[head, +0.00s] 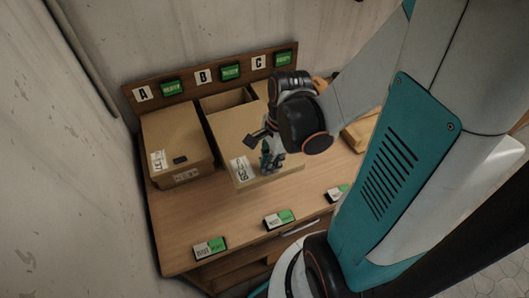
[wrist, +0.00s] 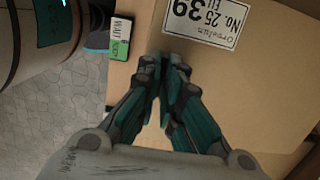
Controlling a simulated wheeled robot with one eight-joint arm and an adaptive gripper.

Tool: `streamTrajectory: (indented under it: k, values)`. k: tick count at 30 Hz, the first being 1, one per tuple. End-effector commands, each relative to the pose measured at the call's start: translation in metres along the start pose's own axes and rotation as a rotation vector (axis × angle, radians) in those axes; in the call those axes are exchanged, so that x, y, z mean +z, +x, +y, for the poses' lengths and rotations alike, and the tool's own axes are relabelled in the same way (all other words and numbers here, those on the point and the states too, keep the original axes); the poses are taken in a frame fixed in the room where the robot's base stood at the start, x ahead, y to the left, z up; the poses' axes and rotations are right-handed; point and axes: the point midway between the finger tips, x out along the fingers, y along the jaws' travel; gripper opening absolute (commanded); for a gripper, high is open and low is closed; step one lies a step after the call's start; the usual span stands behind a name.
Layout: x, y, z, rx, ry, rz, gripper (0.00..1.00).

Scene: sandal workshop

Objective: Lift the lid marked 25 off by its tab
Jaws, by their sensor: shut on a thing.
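The lid marked 25 (head: 228,130) is a brown cardboard lid with a white label at its front edge. In the wrist view its label (wrist: 202,20) reads No. 25, EU 39, upside down. My gripper (head: 268,163) is over the front part of this lid; in the wrist view the fingertips (wrist: 165,72) are together just below the label. They are shut on the tab, which the fingers hide. The lid sits forward of the box under B (head: 226,98), whose dark inside shows behind it. The lid seems raised; its height is hard to tell.
A closed box (head: 175,135) with a dark tab (head: 180,160) stands left under A. Another box under C is mostly behind my arm. Small white-and-green signs (head: 279,219) line the front of the wooden table (head: 185,215). A lettered board (head: 202,77) runs behind.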

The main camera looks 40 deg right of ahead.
Motion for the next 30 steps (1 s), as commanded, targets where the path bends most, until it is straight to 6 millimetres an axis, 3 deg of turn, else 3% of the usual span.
streamTrajectory:
  k: [30]
  values:
    - [0.003,-0.017,0.045,0.000,-0.001,0.000,0.00]
